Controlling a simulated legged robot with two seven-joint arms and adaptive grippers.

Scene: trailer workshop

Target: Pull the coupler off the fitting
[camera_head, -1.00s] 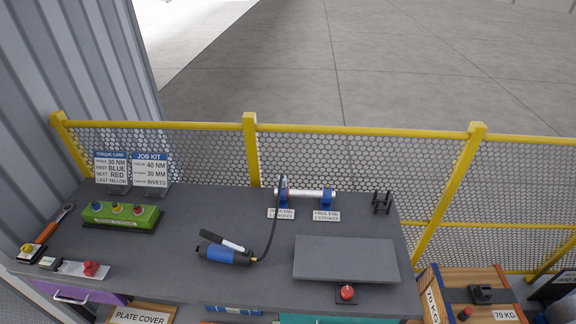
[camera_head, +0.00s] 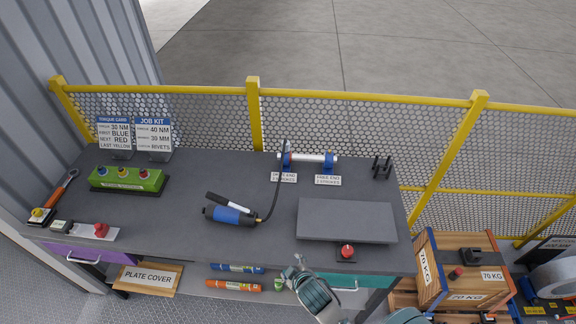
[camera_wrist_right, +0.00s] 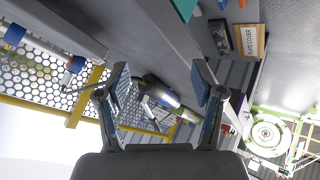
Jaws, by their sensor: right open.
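A blue-ended cylinder (camera_head: 310,159) lies in its stand at the back of the bench. A black hose (camera_head: 276,195) runs from its left end down to a blue hand pump (camera_head: 232,216). The coupler and fitting at the hose's upper end are too small to tell apart, but the hose appears joined to the cylinder. My right gripper (camera_wrist_right: 161,78) is open and empty in the wrist view, with the pump (camera_wrist_right: 158,92) seen beyond its fingers. In the head view my right arm is at the bench's front edge, apart from the hose. My left gripper is out of view.
A raised grey plate (camera_head: 346,220) and a red button (camera_head: 347,251) are at the bench's right. A black rack (camera_head: 382,168) stands behind. A green block (camera_head: 127,179) and two cards are at the left. A yellow mesh fence (camera_head: 360,101) runs behind.

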